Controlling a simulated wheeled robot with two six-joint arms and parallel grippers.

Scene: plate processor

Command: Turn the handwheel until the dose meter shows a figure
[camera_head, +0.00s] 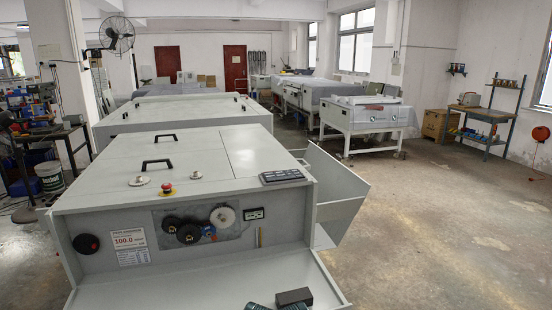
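The handwheel appears to be the round black knob (86,243) with a reddish centre, at the left of the processor's grey front panel (215,262). The likely dose meter (254,213) is a small dark-framed display at the right of the panel; its reading is too small to make out. A white label (130,240) beside the black knob carries a red figure that looks like 100.0. Black gears (189,234), a white gear (223,217) and a small blue part (208,230) sit between them.
A light tray (200,285) juts out below the panel. A red button (167,189) stands on top. Bare floor (430,230) lies to the right.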

